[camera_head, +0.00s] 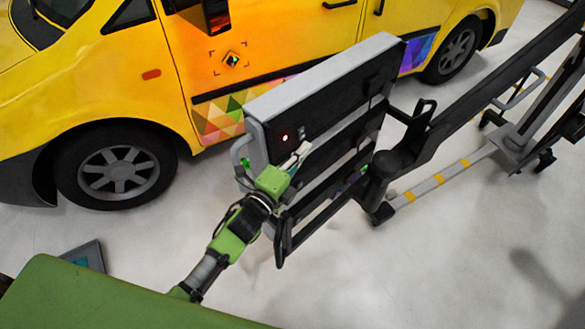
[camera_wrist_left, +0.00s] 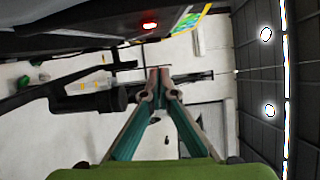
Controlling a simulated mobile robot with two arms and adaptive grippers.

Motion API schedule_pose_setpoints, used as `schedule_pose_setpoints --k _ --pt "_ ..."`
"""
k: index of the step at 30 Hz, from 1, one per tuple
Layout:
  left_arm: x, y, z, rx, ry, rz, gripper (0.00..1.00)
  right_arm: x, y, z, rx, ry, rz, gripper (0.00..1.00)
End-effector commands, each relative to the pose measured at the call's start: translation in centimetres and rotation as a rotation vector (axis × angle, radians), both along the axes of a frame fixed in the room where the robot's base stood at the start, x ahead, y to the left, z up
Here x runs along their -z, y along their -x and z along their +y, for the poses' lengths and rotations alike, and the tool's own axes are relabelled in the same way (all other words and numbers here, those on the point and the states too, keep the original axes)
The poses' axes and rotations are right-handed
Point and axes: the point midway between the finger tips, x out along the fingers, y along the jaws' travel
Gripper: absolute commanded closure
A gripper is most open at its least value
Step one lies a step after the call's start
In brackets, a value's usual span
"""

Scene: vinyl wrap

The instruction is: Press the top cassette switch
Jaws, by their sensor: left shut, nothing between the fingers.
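The cassette unit (camera_head: 335,95) is a dark panel with a grey top, mounted on a stand beside the yellow van. A red light (camera_head: 285,138) glows on its upper part, and a small light-coloured piece, perhaps the switch (camera_head: 302,131), sits just right of it. The red light also shows in the left wrist view (camera_wrist_left: 150,26), near the top. My left gripper (camera_head: 303,149) is shut and empty, its tips just below and right of the red light. In the left wrist view its fingertips (camera_wrist_left: 158,73) meet. I cannot tell whether they touch the panel. My right gripper is not in view.
The yellow van (camera_head: 110,75) stands close behind the unit. A dark stand arm (camera_head: 460,85) reaches from the unit toward the upper right, above a base leg (camera_head: 440,180) with yellow stripes. The pale floor (camera_head: 440,255) in front is clear.

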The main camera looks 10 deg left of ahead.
Motion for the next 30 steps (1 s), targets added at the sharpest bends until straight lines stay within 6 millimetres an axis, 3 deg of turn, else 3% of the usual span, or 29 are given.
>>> schedule_pose_setpoints --k 6,12,30 --pt "0.1 3.6 1.1 0.002 0.0 0.001 1.0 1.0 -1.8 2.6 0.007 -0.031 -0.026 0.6" --pt "-0.1 5.6 1.8 0.002 0.001 0.0 1.0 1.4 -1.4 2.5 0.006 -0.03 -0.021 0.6" --pt "-0.3 5.9 1.9 0.001 0.001 -0.001 1.0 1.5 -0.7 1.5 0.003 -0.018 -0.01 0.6"
